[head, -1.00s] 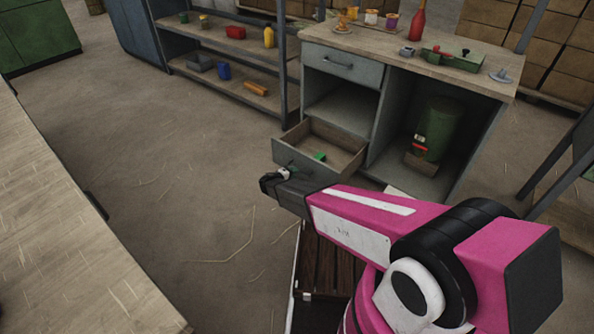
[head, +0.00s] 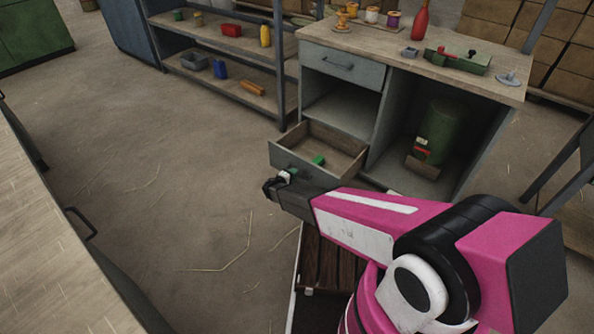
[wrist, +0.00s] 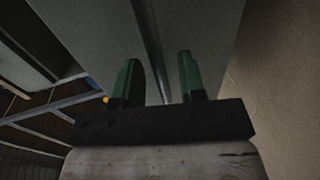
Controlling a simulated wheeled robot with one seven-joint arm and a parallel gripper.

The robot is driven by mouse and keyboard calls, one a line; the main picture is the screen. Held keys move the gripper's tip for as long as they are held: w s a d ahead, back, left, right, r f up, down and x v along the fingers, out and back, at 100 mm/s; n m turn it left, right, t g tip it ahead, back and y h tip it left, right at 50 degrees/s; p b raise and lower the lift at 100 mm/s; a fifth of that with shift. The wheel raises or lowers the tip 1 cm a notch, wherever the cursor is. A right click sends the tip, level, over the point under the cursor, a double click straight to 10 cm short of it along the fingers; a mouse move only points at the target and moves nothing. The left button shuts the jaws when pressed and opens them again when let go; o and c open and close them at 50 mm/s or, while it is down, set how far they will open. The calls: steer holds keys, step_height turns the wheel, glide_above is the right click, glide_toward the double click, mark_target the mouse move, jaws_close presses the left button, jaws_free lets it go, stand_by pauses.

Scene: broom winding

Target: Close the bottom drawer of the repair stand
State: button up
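The repair stand (head: 450,68) has a grey bottom drawer (head: 344,157) pulled out, with a small green block (head: 318,160) inside. My gripper (head: 272,186) is low in front of the drawer's front panel, near its left part. In the wrist view, the two green fingers of my gripper (wrist: 157,80) are spread apart. A long dark bar, seemingly the drawer handle (wrist: 148,35), runs across the grey panel and lies between the fingers in the picture, with gaps on both sides. I cannot tell whether the fingertips touch the panel. The top drawer (head: 340,68) is shut.
A green canister (head: 436,130) stands in the stand's right bay. Spools, a red bottle (head: 420,20) and a green tool are on the worktop. A shelf (head: 215,50) with small items stands left behind. A wooden-topped bench (head: 40,220) is at left; the floor between is open.

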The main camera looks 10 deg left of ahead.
steer(key=shift+w+d+f, duration=0.1)
steer(key=shift+w+d, duration=0.25)
steer(key=shift+w, duration=0.15)
jaws_close()
steer(key=shift+w, duration=0.1)
steer(key=r+x, duration=0.2)
steer(key=x, duration=0.7)
steer(key=r+x, duration=0.2)
steer(key=x, duration=0.7)
steer(key=w+r+x, duration=0.1)
steer(key=x, duration=0.9)
steer(key=shift+d+r, duration=0.25)
steer(key=shift+r, duration=0.1)
jaws_free()
steer(key=shift+w+d, duration=0.1)
